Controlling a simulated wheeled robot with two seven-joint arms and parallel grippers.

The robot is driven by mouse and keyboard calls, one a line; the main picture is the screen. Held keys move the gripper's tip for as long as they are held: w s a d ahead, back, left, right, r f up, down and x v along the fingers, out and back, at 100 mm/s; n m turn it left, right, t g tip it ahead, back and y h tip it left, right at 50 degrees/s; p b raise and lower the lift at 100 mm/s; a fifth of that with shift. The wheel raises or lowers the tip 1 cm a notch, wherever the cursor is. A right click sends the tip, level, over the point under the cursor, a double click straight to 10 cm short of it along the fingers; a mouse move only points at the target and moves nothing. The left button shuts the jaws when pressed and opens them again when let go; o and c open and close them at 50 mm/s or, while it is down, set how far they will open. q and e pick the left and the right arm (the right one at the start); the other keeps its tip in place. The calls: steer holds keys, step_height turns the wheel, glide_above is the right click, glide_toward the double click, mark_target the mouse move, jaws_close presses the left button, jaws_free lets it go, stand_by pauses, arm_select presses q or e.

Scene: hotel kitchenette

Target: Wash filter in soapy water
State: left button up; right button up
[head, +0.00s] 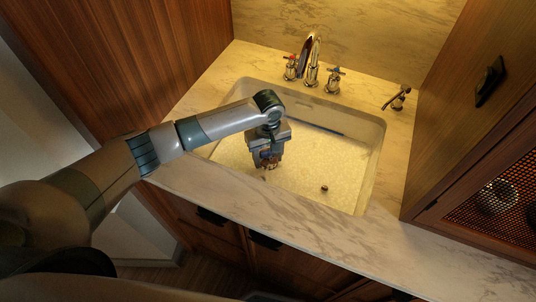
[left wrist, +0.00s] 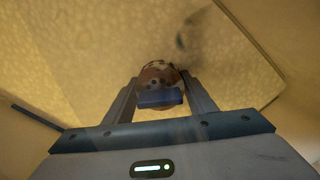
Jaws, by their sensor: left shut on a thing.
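My left gripper (head: 267,160) is over the left part of the sink, pointing down, shut on the filter. The filter (left wrist: 158,77) shows between the two fingers in the left wrist view as a round, brown and whitish mottled piece with dark holes and a blue bar-shaped part. In the head view it is small and mostly hidden by the gripper. The soapy water (head: 310,170) is a pale yellow, bubbly-looking surface filling the sink (head: 374,150). The filter is at or just above this surface; I cannot tell whether it touches. My right gripper is not in view.
A metal faucet (head: 312,62) with two handles stands behind the sink. A small spout (head: 398,98) is at the back right. A small brown thing (head: 324,188) shows in the sink. The marble counter (head: 400,240) in front is clear. Wooden cabinets (head: 490,130) border the right.

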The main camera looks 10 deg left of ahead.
arm_select(q)
steer(key=shift+f, duration=0.3)
steer(key=shift+a, duration=0.15)
steer(key=shift+w+a+r+p, duration=0.1)
steer(key=shift+w+a+p, duration=0.1)
steer(key=shift+a+p, duration=0.5)
steer(key=shift+w+a+p, duration=0.15)
steer(key=shift+a, duration=0.65)
steer(key=shift+w+a+p, duration=0.15)
steer(key=shift+a, duration=0.65)
steer(key=shift+d, duration=0.1)
steer(key=shift+s+d+p, duration=0.15)
steer(key=shift+d+p, duration=0.2)
steer(key=shift+d, duration=0.2)
steer(key=shift+s+d+p, duration=0.15)
steer(key=shift+d+p, duration=0.2)
steer(key=shift+d, duration=0.2)
steer(key=shift+s+d+p, duration=0.2)
steer(key=shift+d+p, duration=0.3)
steer(key=shift+d, duration=0.8)
steer(key=shift+a, duration=0.15)
